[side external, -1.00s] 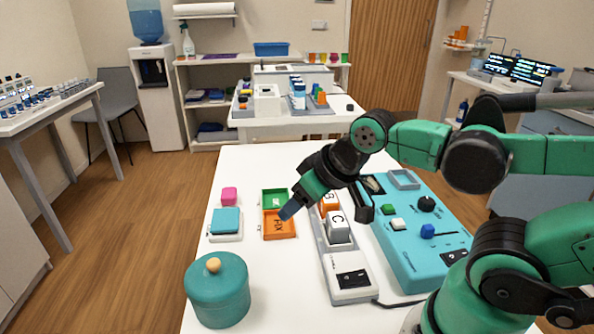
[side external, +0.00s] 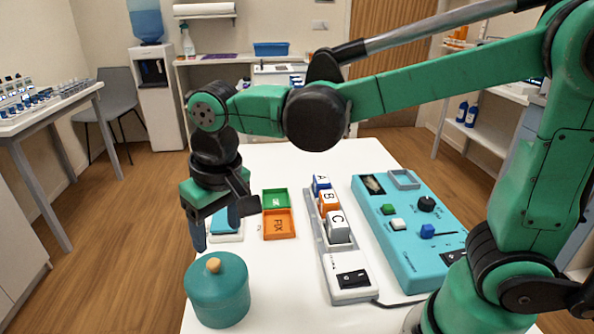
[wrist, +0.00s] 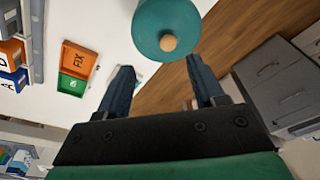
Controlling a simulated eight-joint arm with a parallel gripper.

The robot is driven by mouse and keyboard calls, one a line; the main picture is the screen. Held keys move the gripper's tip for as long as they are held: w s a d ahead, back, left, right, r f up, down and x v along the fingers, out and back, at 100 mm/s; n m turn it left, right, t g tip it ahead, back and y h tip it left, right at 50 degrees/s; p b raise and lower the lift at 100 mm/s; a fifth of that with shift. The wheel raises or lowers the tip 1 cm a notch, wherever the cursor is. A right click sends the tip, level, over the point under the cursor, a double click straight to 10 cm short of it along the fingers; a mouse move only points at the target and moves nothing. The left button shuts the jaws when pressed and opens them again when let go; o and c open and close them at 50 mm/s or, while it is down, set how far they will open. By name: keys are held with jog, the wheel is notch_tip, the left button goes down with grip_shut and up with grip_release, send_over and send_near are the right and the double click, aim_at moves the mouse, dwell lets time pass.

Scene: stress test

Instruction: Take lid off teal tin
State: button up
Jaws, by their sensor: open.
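The teal tin (side external: 217,297) stands upright at the near left corner of the white table. Its teal lid (side external: 232,272) sits on top, with a round wooden knob (side external: 213,265). My gripper (side external: 215,238) points down, just behind and above the tin, apart from it. In the wrist view my gripper (wrist: 162,82) is open and empty, its dark blue fingers spread. The lid (wrist: 150,22) and knob (wrist: 168,42) show ahead of the fingertips, between them and slightly past them.
Behind the tin a teal block on a white base (side external: 228,228) is partly hidden by my gripper. Green (side external: 275,199) and orange (side external: 279,224) trays lie right of it. A rack with lettered blocks (side external: 337,228) and a teal control panel (side external: 411,230) stand further right.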

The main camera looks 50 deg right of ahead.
aim_at(213, 262)
jog(key=shift+w+a+f, duration=0.2)
jog(key=shift+a+f, duration=0.15)
jog(key=shift+a, duration=0.25)
jog(key=shift+w+f, duration=0.2)
jog(key=shift+f, duration=1.1)
jog(key=shift+w+f, duration=0.15)
jog(key=shift+f, duration=1.15)
grip_shut()
